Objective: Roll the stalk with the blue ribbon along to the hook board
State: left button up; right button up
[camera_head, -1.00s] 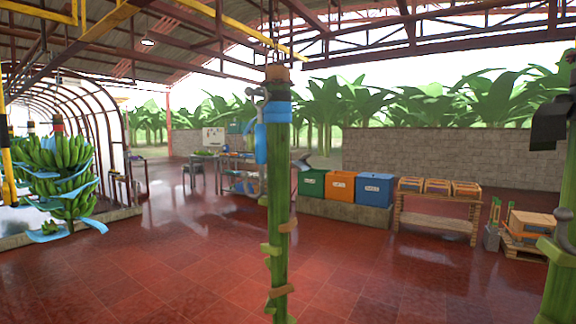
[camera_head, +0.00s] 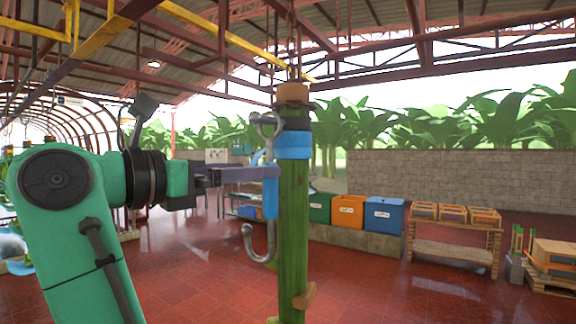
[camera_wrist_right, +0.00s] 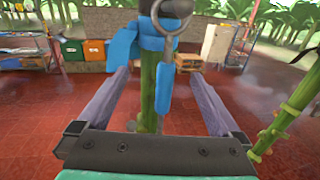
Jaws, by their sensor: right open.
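The green stalk (camera_head: 293,220) hangs upright from an overhead fitting (camera_head: 293,94) in the middle of the head view. The blue ribbon (camera_head: 293,146) wraps round its upper part, with a loose tail (camera_head: 270,190) on the left side. A metal hook (camera_head: 260,245) shows beside the stalk. My right gripper (camera_head: 245,174) reaches in from the left at ribbon height. In the right wrist view its open jaws (camera_wrist_right: 157,95) lie on either side of the stalk (camera_wrist_right: 146,100) and ribbon (camera_wrist_right: 122,45). I cannot tell whether they touch it. No hook board is clearly identifiable. My left gripper is not seen.
Another stalk (camera_wrist_right: 285,120) hangs at the right of the right wrist view. Green (camera_head: 319,207), orange (camera_head: 347,211) and blue bins (camera_head: 383,215) stand behind, with a crate table (camera_head: 455,254) to their right. Open red floor lies around.

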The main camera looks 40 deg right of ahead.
aim_at(286, 169)
jog(key=d, duration=0.3)
jog(key=w+d+p, duration=0.1)
jog(key=d, duration=0.5)
jog(key=shift+w+d+f+p, duration=0.15)
jog(key=shift+w+d+p, duration=0.1)
jog(key=shift+d+p, duration=0.15)
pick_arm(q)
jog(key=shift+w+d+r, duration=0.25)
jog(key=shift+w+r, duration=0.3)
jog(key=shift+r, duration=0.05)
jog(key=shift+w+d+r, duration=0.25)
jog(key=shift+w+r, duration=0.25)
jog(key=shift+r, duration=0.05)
pick_arm(e)
jog(key=shift+a, duration=0.1)
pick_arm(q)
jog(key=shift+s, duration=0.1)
pick_arm(e)
grip_shut()
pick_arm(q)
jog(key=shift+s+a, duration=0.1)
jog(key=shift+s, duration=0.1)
pick_arm(e)
jog(key=shift+w, duration=0.15)
